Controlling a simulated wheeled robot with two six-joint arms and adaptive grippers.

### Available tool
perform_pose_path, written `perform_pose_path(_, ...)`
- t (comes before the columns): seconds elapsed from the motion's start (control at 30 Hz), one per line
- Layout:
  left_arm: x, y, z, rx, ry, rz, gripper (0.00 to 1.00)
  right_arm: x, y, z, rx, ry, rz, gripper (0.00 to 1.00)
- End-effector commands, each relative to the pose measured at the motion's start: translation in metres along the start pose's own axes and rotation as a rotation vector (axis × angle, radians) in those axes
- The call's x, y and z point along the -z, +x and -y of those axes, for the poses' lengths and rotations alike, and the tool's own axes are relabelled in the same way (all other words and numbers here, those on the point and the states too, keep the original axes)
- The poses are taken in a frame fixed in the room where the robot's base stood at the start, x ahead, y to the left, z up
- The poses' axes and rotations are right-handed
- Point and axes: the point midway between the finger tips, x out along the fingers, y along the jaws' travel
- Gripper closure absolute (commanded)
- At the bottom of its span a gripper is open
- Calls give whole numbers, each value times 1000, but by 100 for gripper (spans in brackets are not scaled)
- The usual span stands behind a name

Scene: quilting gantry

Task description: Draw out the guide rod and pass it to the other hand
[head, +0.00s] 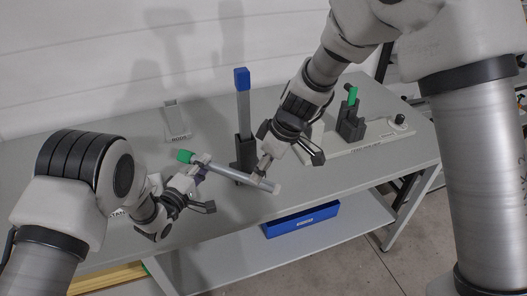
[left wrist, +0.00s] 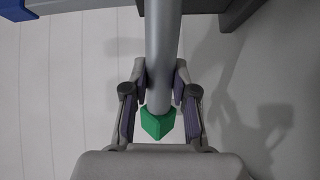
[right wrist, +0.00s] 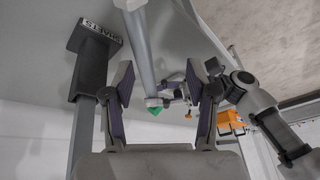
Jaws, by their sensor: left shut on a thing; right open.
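The guide rod (head: 232,173) is a grey rod with a green end cap (head: 184,156) and a pale tip, held tilted above the table. My left gripper (head: 199,174) is shut on it near the green end; the left wrist view shows the rod (left wrist: 161,45) between both fingers, with the green cap (left wrist: 157,125) toward the palm. My right gripper (head: 288,162) is open near the pale end. In the right wrist view the rod (right wrist: 143,50) crosses between its spread fingers, and contact cannot be told.
A blue-topped rod (head: 242,80) stands upright in a dark holder (head: 245,152) close to my right gripper. A pale plate (head: 372,139) at the right carries a dark block (head: 350,122) with a green piece. A small labelled stand (head: 177,122) is at the back. A blue bin (head: 303,220) is below.

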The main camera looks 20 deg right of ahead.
Motion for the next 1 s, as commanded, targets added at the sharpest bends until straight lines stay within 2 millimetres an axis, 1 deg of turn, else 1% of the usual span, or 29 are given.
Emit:
perform_pose_path(0.03,0,0,0,-1,0,0,100,8,-12,-8,-26,-29,-17,43)
perform_pose_path(0.1,0,0,0,-1,0,0,100,14,-23,-14,-49,-58,-27,43)
perform_pose_path(0.17,0,0,0,-1,0,0,100,16,-25,-17,-58,-69,-31,43)
perform_pose_path(0.23,0,0,0,-1,0,0,100,17,-21,-18,-60,-72,-31,43)
perform_pose_path(0.37,0,0,0,-1,0,0,100,17,-1,-19,-60,-71,-28,43)
perform_pose_path(0.6,0,0,0,-1,0,0,100,18,55,-22,-60,-71,-27,43)
perform_pose_path(0.7,0,0,0,-1,0,0,100,19,74,-23,-60,-70,-27,43)
perform_pose_path(0.83,0,0,-1,-1,0,0,100,19,89,-24,-61,-70,-29,43)
perform_pose_path(1.0,0,0,0,-1,0,0,100,20,93,-25,-63,-69,-30,43)
